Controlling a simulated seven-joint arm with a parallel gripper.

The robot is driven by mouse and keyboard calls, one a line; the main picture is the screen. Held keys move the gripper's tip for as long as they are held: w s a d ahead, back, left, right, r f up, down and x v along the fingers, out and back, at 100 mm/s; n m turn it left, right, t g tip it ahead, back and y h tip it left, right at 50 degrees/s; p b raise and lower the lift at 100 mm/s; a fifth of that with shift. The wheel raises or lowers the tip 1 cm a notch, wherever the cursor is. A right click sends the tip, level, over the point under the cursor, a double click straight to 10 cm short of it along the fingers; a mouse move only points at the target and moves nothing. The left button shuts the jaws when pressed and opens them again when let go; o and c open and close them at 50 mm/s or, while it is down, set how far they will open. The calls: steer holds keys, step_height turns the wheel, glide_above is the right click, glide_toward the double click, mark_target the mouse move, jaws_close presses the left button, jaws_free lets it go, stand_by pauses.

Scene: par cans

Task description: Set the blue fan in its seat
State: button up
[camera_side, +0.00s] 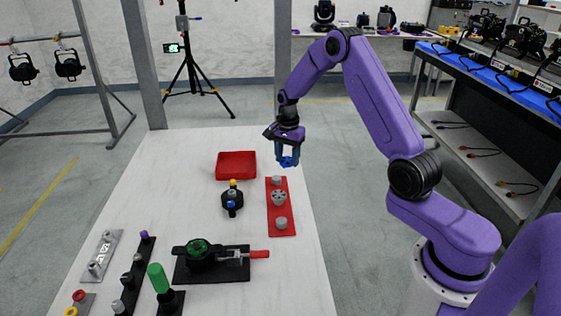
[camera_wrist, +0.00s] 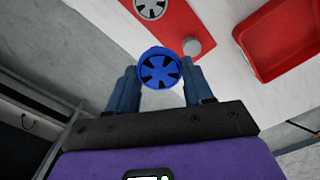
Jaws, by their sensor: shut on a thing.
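My gripper (camera_side: 288,152) is shut on the blue fan (camera_side: 289,162) and holds it in the air, beyond the far end of a red plate (camera_side: 272,215). In the wrist view the blue fan (camera_wrist: 158,54) sits between the two blue fingers, its round slotted face toward the camera. The red plate carries a grey slotted round piece (camera_side: 279,197) in its middle and a plain grey round post near each end. In the wrist view the slotted piece (camera_wrist: 150,8) is partly cut off at the top; a grey post (camera_wrist: 192,47) shows right of the fan. I cannot tell which part is the seat.
A red tray (camera_side: 236,166) lies left of the plate. A black holder (camera_side: 232,200) with small coloured parts stands beside the plate.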

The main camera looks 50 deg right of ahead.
steer(key=s+a+r, duration=0.2)
steer(key=s+r, duration=0.1)
steer(key=s, duration=0.4)
steer(key=n, duration=0.7)
glide_above(197, 245)
steer(key=shift+w+d+f, duration=0.15)
steer(key=shift+f, duration=3.4)
steer(key=shift+f, duration=0.2)
steer(key=o, duration=0.7)
